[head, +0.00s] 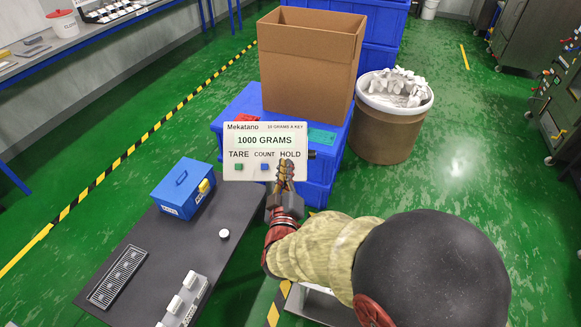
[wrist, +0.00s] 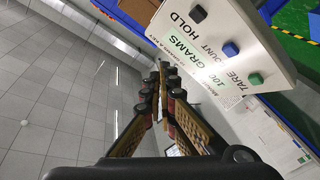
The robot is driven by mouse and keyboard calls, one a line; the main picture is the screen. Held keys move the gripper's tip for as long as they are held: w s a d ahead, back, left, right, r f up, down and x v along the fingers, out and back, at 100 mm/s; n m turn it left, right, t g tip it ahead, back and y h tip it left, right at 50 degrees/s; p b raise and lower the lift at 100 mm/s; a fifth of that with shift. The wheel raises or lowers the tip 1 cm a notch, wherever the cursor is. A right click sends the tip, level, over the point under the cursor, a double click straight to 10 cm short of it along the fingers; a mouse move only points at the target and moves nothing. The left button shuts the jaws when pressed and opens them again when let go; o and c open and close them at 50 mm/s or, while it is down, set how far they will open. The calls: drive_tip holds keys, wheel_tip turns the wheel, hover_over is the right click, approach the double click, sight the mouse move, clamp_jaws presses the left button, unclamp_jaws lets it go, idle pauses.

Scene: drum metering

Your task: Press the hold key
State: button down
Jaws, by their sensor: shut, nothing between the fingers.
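The white scale panel (head: 245,156) reads "1000 GRAMS" above the labels TARE, COUNT and HOLD. The green tare key (head: 238,167) and blue count key (head: 264,167) show in the head view, but my gripper (head: 285,168) covers the spot under HOLD. The dark hold key (wrist: 198,14) shows in the wrist view, by its label at the top of the panel (wrist: 215,50). My gripper (wrist: 162,68) is shut and empty. In the wrist view its tips lie beside the panel's edge, apart from the hold key in the picture; the depth gap is unclear.
Behind the panel, a cardboard box (head: 305,70) stands on blue crates (head: 235,112). A drum of white pieces (head: 392,125) stands to the right. A dark table (head: 160,240) at lower left bears a blue box (head: 180,190). Green floor is open at the right.

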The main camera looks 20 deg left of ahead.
drive_tip(key=w+a+f+b, duration=0.1)
drive_tip(key=w+f+b, duration=0.4)
drive_tip(key=w+f, duration=0.1)
drive_tip(key=shift+a, duration=0.35)
drive_tip(key=shift+f, duration=0.2)
idle(1.3)
drive_tip(key=shift+w+f+b, duration=0.2)
drive_tip(key=shift+w+b, duration=0.1)
drive_tip(key=shift+w+a+f, duration=0.15)
drive_tip(key=shift+w+f, duration=0.1)
idle(0.7)
idle(0.4)
drive_tip(key=shift+s+r, duration=0.55)
drive_tip(key=shift+d, duration=0.2)
